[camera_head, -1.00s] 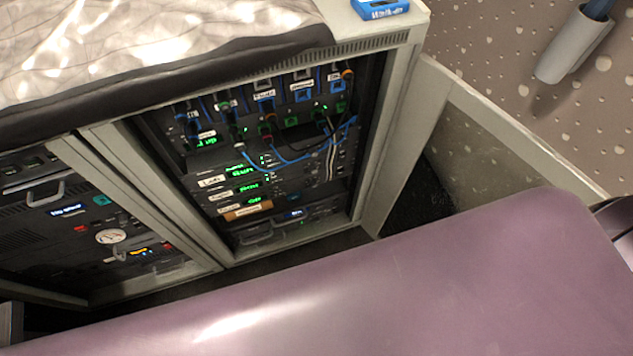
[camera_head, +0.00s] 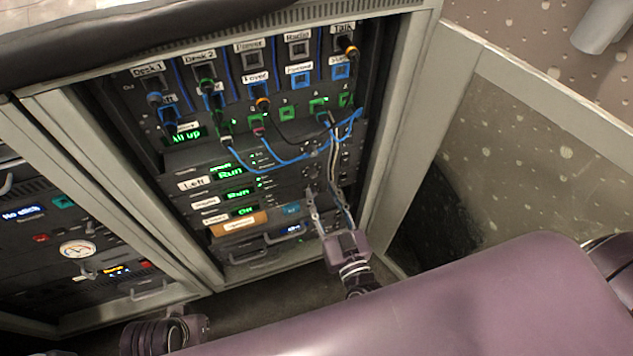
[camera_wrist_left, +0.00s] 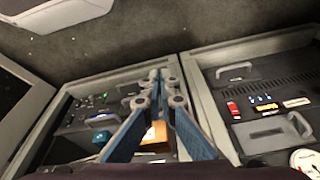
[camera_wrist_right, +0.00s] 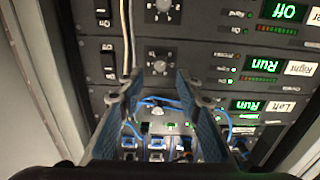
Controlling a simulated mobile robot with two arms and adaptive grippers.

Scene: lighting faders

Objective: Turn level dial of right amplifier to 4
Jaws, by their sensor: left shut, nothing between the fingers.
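The right amplifier is the dark rack unit with a green "Run" display (camera_head: 238,193), between the "Left" unit and one reading "Off". In the right wrist view the rack appears upside down. The right amplifier's round level dial (camera_wrist_right: 158,68) shows there between the fingertips; its exact setting is too small to read. My right gripper (camera_wrist_right: 158,80) is open and empty, its fingers apart, pointing at the rack face. In the head view my right gripper (camera_head: 327,196) is low in front of the units' right side. My left gripper (camera_wrist_left: 161,76) is shut and empty, pointing down over the cabinets.
Blue patch cables (camera_head: 285,163) loop from the upper panel, and pale cables (camera_wrist_right: 126,40) run down beside the dials. Another dial (camera_wrist_right: 163,10) is on the neighbouring unit. The cabinet's pale side post (camera_head: 405,130) stands to the right. A second rack (camera_head: 80,235) is on the left.

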